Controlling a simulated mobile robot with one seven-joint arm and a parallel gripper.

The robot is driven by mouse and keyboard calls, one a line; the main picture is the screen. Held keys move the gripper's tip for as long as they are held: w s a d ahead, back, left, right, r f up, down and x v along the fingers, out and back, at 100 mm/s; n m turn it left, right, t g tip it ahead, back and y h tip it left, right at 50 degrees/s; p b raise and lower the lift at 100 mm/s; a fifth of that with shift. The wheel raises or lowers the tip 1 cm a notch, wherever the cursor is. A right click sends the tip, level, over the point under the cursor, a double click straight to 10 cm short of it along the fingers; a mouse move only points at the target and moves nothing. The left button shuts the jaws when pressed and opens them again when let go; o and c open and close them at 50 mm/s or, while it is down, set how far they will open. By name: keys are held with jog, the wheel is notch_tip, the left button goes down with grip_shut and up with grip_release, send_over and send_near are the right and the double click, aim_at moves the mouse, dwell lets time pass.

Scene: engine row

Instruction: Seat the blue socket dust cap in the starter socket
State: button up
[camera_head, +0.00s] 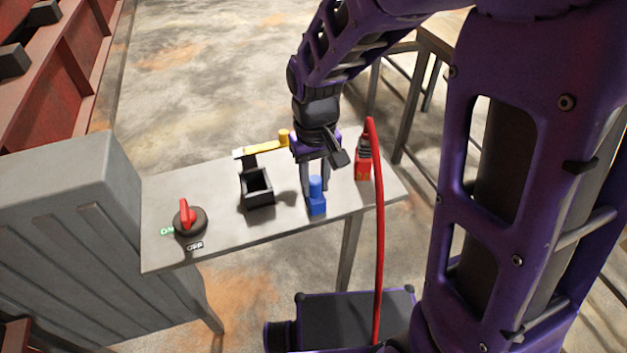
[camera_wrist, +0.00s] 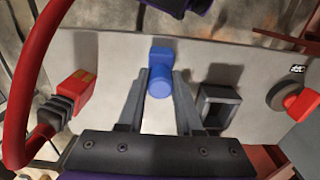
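The blue socket dust cap (camera_head: 317,203) stands upright on the grey table near its front edge, a square base with a round knob on top. It also shows in the wrist view (camera_wrist: 160,80), at the fingertips. A black, square, open-topped socket (camera_head: 258,190), which looks like the starter socket, stands to its left and looks empty; in the wrist view it is to the right (camera_wrist: 217,108). My gripper (camera_head: 315,187) points down at the cap. In the wrist view its fingers (camera_wrist: 161,73) are apart, one on each side of the knob, with narrow gaps visible.
A red plug (camera_head: 363,168) with a thick red cable (camera_head: 379,240) stands right of the cap. A red rotary switch (camera_head: 187,216) marked ON and OFF is at the left. A grey cabinet (camera_head: 65,215) adjoins the table (camera_head: 220,246).

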grip_shut()
